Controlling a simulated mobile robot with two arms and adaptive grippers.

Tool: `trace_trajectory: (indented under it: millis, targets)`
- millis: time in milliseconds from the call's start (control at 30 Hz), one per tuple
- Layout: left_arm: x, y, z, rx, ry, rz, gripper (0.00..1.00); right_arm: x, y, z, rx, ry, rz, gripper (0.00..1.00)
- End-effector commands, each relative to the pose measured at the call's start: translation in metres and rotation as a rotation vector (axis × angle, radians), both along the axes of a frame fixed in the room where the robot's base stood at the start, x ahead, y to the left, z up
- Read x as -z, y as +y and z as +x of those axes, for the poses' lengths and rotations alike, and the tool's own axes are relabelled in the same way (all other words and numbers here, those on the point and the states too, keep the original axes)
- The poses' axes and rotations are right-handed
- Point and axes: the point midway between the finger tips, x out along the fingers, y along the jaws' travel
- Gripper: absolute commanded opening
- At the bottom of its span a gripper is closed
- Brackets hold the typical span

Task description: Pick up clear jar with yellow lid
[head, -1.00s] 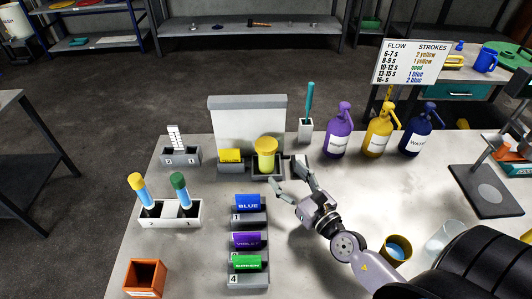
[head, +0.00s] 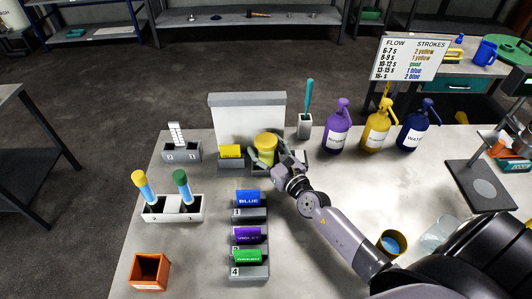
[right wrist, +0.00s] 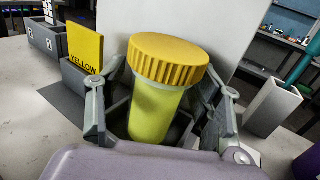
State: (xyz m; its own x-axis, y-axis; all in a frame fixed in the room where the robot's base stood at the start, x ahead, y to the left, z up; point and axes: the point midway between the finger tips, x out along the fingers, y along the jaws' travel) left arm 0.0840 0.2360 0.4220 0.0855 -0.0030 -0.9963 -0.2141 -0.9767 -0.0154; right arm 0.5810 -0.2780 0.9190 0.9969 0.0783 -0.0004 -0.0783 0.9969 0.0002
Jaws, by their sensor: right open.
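The jar with the yellow ribbed lid (head: 265,142) stands upright in a grey holder at the back of the table, in front of a white panel. In the right wrist view the jar (right wrist: 155,112) looks yellow through its wall. My right gripper (head: 265,158) is open, with one finger on each side of the jar; it also shows in the right wrist view (right wrist: 160,115). I cannot tell whether the fingers touch the jar. The jar's base is hidden. My left gripper is not in view.
A yellow label block (head: 231,152) stands just left of the jar. A grey cup with a teal-handled tool (head: 305,124) stands to the right. The white panel (head: 247,110) rises close behind. Blue, violet and green labelled blocks (head: 248,198) line the table's front left.

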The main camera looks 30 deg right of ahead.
Motion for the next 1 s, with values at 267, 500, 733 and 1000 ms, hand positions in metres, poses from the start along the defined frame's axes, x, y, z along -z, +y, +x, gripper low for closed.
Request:
trace_trajectory:
  millis: [267, 500, 733, 1000]
  targets:
    - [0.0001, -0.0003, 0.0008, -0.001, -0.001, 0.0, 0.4, 0.0005, 0.0001, -0.0005, 0.0, 0.001, 0.0, 0.52]
    - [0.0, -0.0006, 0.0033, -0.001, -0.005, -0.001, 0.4, 0.0005, -0.0001, -0.0007, 0.0, 0.001, 0.0, 0.36]
    - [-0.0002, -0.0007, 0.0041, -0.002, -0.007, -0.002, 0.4, 0.0005, -0.0002, -0.0007, 0.0, 0.001, 0.0, 0.21]
    - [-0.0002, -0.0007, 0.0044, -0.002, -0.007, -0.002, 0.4, 0.0, -0.0002, -0.0006, 0.001, 0.0, 0.0, 0.11]
